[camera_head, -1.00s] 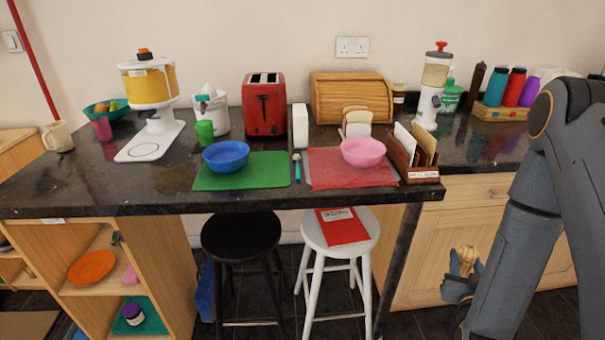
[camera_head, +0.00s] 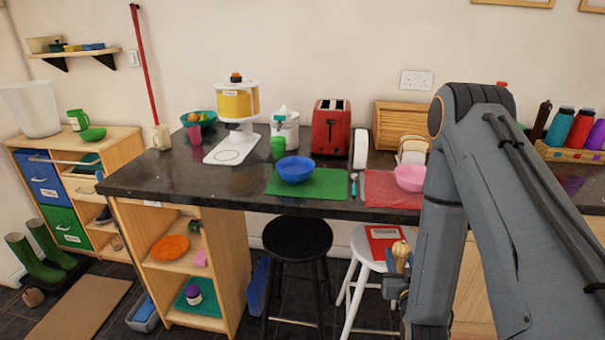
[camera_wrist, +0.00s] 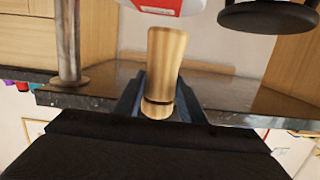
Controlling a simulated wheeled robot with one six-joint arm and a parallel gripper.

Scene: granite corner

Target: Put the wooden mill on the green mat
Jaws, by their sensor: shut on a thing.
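The wooden mill (camera_wrist: 165,62) is light striped wood with a dark ring, and it sits between the jaws of my gripper (camera_wrist: 158,105) in the wrist view. In the head view the mill's pale top (camera_head: 400,252) shows above my gripper (camera_head: 396,284), in front of the white stool and below counter height. The green mat (camera_head: 310,185) lies on the dark counter, to the left of and above my gripper in the picture. A blue bowl (camera_head: 295,169) stands on the mat's upper left part. The mat's right part is bare.
A pink bowl (camera_head: 410,178) stands on a red mat (camera_head: 385,190) right of the green mat. A green cup (camera_head: 278,147) stands behind the blue bowl. A black stool (camera_head: 298,238) and a white stool (camera_head: 368,248) stand before the counter (camera_head: 150,184).

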